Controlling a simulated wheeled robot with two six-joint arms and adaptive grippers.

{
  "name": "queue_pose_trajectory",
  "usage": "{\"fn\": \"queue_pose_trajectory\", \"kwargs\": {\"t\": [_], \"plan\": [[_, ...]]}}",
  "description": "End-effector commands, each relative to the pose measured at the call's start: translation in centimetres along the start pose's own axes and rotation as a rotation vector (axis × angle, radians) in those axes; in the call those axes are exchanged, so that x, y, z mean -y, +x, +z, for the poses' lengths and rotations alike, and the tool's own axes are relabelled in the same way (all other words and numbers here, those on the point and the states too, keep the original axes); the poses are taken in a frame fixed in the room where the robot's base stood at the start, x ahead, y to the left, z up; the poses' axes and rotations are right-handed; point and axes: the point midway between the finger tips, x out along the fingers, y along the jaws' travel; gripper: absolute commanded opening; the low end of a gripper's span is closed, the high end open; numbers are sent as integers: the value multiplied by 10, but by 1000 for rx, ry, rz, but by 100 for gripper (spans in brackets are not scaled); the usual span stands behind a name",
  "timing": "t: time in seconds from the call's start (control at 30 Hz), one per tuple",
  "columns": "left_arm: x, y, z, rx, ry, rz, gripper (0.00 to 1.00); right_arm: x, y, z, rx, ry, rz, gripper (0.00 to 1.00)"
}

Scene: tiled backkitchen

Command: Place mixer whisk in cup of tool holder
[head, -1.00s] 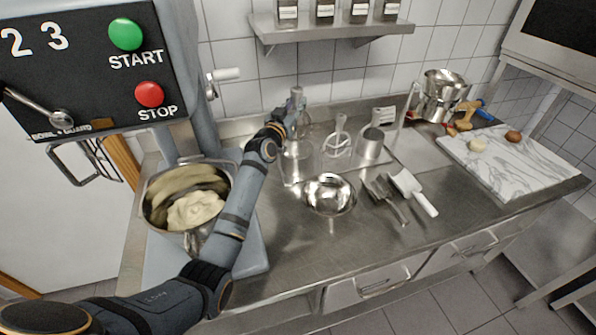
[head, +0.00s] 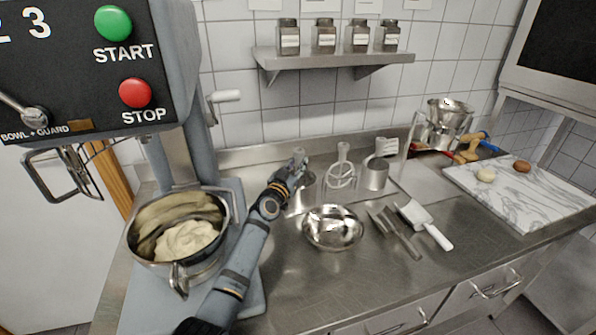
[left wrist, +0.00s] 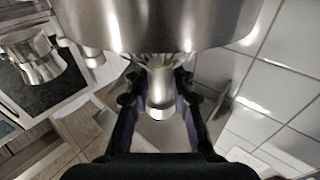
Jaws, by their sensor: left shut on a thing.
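My left gripper (head: 298,170) is shut on the mixer whisk, whose metal shank (left wrist: 158,106) shows between the fingers in the left wrist view. In the head view the shank top (head: 299,154) sticks up over the fingers. The whisk's wires are mostly hidden. The left steel cup (head: 302,194) of the tool holder is just below the gripper, and its large shiny wall (left wrist: 150,25) fills the top of the left wrist view. The whisk appears to be inside this cup, but how deep I cannot tell. My right gripper is not in view.
A steel bowl (head: 332,229), scrapers (head: 425,224) and a marble board (head: 520,188) occupy the counter. The mixer bowl (head: 150,252) is at left, a spice shelf (head: 335,56) above.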

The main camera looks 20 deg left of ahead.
Motion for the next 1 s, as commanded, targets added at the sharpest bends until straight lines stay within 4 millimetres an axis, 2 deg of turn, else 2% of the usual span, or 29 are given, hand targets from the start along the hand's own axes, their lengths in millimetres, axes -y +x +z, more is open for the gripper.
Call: {"fn": "queue_pose_trajectory", "kwargs": {"t": [0.37, 0.4, 0.57, 0.8, 0.9, 1.0], "plan": [[0, 0, 5, -3, 0, 0, 0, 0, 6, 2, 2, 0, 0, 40], [0, 0, 5, -2, 0, 0, 25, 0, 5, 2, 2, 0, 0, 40], [0, 0, 5, -1, 0, 0, 45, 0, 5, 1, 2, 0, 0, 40], [0, 0, 4, -1, 0, 0, 45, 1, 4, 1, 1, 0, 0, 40], [0, -1, 0, -1, 0, 0, 45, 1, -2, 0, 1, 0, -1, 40], [0, -18, 1, 2, 2, 0, 45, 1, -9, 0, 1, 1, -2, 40]]}}
